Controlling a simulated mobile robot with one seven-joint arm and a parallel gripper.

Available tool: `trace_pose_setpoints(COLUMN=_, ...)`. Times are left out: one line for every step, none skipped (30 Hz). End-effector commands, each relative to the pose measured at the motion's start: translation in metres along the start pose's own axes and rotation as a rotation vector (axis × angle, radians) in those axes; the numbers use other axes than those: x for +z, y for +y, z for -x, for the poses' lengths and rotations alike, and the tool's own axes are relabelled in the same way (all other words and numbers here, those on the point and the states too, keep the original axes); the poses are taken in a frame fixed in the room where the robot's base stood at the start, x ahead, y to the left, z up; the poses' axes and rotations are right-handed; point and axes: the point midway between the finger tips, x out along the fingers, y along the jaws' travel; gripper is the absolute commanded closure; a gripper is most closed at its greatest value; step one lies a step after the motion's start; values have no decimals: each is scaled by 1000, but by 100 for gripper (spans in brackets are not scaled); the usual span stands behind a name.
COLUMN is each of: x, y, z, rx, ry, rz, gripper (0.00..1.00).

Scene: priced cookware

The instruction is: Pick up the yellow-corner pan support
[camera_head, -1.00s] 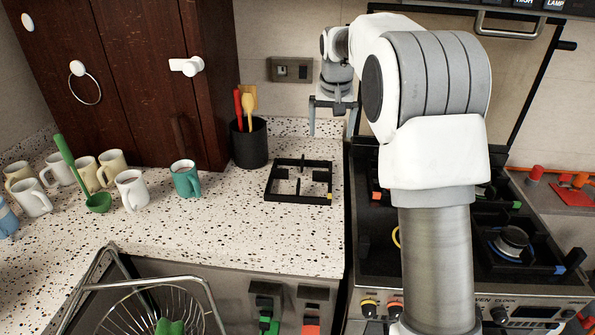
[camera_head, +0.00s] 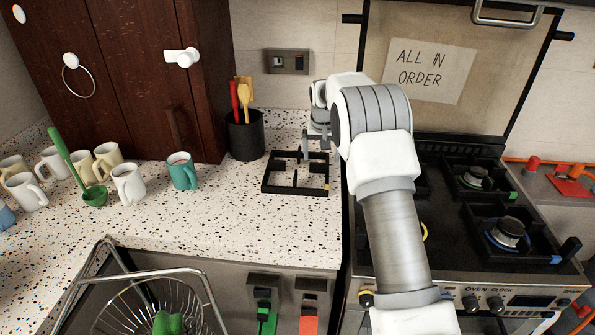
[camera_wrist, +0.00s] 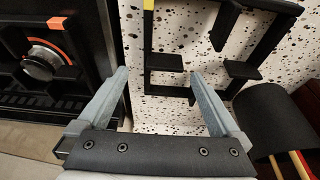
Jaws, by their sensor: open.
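The yellow-corner pan support (camera_head: 281,191) is a black square frame with inward prongs, lying flat on the speckled counter. Its yellow corner is at the front right in the head view, and at the top edge of the wrist view (camera_wrist: 148,20). My gripper (camera_head: 316,150) is above the support's far right part, pointing down. In the wrist view my gripper (camera_wrist: 158,78) is open and empty, with one bar of the support showing between and beyond the fingertips. I cannot tell the exact height gap. The gripper and wrist hide part of the support's far side.
A black utensil pot (camera_head: 245,138) stands just left of the support, close to the gripper in the wrist view (camera_wrist: 272,118). The stove (camera_head: 455,225), with other pan supports, is on the right. A teal mug (camera_head: 181,172) and several other mugs stand left. Counter in front is clear.

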Motion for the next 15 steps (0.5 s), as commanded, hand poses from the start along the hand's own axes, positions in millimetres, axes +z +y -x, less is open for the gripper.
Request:
trace_pose_setpoints(x=0, y=0, z=-3, rx=0, ry=0, rz=0, gripper=0)
trace_pose_setpoints(x=0, y=0, z=-4, rx=0, ry=0, rz=0, gripper=0)
trace_pose_setpoints(x=0, y=0, z=-6, rx=0, ry=0, rz=0, gripper=0)
trace_pose_setpoints(x=0, y=-1, z=-9, rx=0, ry=0, rz=0, gripper=0)
trace_pose_setpoints(x=1, y=-1, z=-12, rx=0, ry=-1, rz=0, gripper=0)
trace_pose_setpoints(x=2, y=-2, z=-18, rx=0, ry=-3, rz=0, gripper=0)
trace_pose_setpoints(x=2, y=-3, z=-24, rx=0, ry=-3, rz=1, gripper=0)
trace_pose_setpoints(x=2, y=-4, z=-28, rx=0, ry=-2, rz=1, gripper=0)
trace_pose_setpoints(x=3, y=-5, z=-35, rx=0, ry=-2, rz=1, gripper=0)
trace_pose_setpoints(x=3, y=-5, z=-39, rx=0, ry=-2, rz=0, gripper=0)
trace_pose_setpoints(x=3, y=-4, z=-43, rx=0, ry=-2, rz=0, gripper=0)
trace_pose_setpoints(x=3, y=-4, z=-47, rx=0, ry=-2, rz=0, gripper=0)
trace_pose_setpoints(x=2, y=-4, z=-50, rx=0, ry=-1, rz=0, gripper=0)
trace_pose_setpoints(x=2, y=-5, z=-52, rx=0, ry=0, rz=0, gripper=0)
trace_pose_setpoints(x=2, y=-5, z=-54, rx=0, ry=1, rz=0, gripper=0)
